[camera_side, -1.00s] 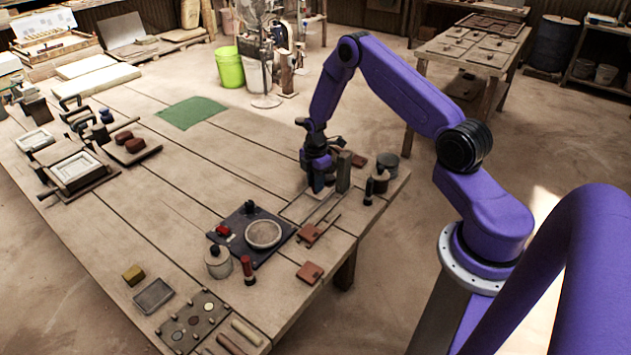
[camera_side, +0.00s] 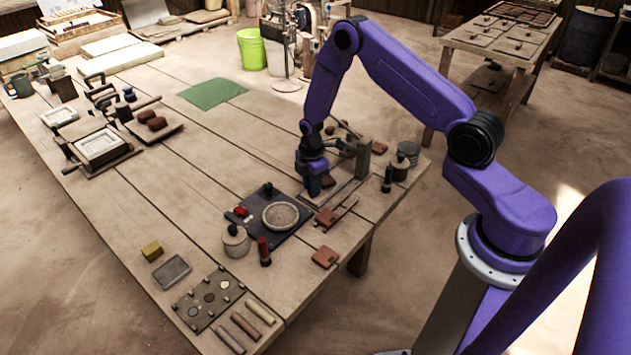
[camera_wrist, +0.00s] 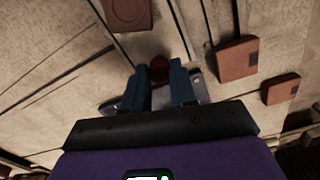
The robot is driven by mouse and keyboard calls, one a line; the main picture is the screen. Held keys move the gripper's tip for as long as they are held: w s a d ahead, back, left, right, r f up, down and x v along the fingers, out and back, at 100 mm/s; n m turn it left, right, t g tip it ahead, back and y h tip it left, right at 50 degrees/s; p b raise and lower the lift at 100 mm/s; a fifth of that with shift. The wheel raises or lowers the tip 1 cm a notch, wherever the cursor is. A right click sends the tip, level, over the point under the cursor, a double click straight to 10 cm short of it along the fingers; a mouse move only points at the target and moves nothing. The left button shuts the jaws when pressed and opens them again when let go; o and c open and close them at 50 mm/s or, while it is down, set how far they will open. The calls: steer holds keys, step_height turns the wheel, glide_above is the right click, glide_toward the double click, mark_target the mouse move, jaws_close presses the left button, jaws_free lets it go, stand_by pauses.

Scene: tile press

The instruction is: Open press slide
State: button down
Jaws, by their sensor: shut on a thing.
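The press (camera_side: 363,158) is a small grey-brown block standing upright near the right end of the table, with pale rails (camera_side: 346,193) running from it toward the front left. My gripper (camera_side: 314,190) is low over the rail area, left of and apart from the block. In the wrist view my gripper (camera_wrist: 160,84) has its two blue fingers close around a dark red knob (camera_wrist: 158,70), which appears to be the slide's handle. A grey metal piece (camera_wrist: 112,106) shows beneath the fingers. The fingers hide most of the grip and much of the slide.
A dark board with a round pale dish (camera_side: 281,215) lies left of my gripper. Brown tiles (camera_side: 325,257) lie near the front edge, and a lidded grey pot (camera_side: 236,241) and a red-topped tool (camera_side: 264,252) stand nearby. A green mat (camera_side: 212,92) lies on a clear stretch behind.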

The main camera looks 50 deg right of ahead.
steer(key=c, duration=0.9)
jaws_free()
steer(key=shift+r, duration=0.1)
step_height(320, 180, up, 17)
steer(key=shift+r, duration=0.15)
